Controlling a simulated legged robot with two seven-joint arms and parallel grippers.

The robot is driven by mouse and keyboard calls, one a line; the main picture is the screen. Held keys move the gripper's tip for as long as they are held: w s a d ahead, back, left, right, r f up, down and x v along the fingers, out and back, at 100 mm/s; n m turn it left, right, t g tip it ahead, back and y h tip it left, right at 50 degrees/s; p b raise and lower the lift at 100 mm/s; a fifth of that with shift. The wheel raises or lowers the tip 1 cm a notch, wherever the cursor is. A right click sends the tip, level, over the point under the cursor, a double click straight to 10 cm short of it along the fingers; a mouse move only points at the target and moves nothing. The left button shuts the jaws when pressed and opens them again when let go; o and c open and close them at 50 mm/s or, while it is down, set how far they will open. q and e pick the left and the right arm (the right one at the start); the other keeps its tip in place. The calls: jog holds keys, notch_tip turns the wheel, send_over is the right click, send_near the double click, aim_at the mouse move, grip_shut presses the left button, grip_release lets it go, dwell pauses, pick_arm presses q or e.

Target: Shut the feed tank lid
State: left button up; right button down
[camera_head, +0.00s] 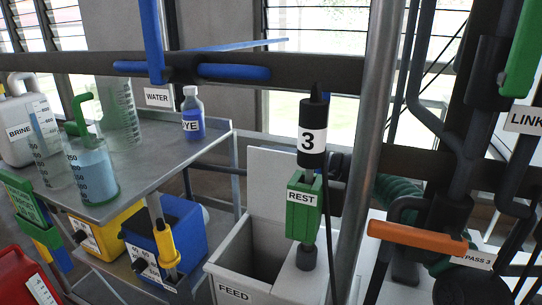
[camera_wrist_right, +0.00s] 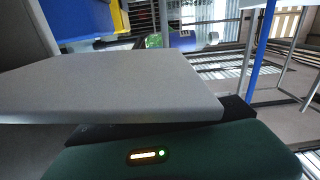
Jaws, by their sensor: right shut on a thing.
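The feed tank (camera_head: 232,287) is an open white box with a FEED label, low in the middle of the head view. Its pale grey lid (camera_head: 268,165) stands raised at the tank's back edge, so the dark inside shows. In the wrist view the lid is a thick grey slab (camera_wrist_right: 120,85) across the picture. My right gripper (camera_wrist_right: 228,106), dark green with a black finger under the slab, is shut on the lid's edge. In the head view it is the green ribbed shape (camera_head: 392,192) beyond the grey post, partly hidden. My left gripper is not in view.
An orange lever (camera_head: 416,237) and black pipes crowd the right. A metal cart (camera_head: 165,150) with bottles and bins is at left.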

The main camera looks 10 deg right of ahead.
aim_at(261, 170)
jog(key=shift+f, duration=0.45)
jog(key=shift+s+a+b, duration=0.1)
jog(key=shift+s+b, duration=0.1)
jog(key=shift+b, duration=0.1)
jog(key=shift+n, duration=0.3)
jog(key=s+a+b, duration=0.1)
jog(key=s+b, duration=0.1)
jog(key=s+a+b, duration=0.1)
jog(key=b, duration=0.2)
jog(key=shift+s+a+f, duration=0.15)
jog(key=shift+s+a, duration=0.05)
jog(key=shift+s, duration=0.15)
jog(key=shift+s+a+n+b, duration=0.4)
jog(key=shift+s+n+b, duration=0.15)
jog(key=shift+b, duration=0.35)
jog(key=shift+s+a+r+n+p, duration=0.3)
jog(key=shift+s+r+n+p, duration=0.1)
jog(key=shift+s+r, duration=0.15)
jog(key=shift+s+a, duration=0.15)
jog(key=shift+a, duration=0.05)
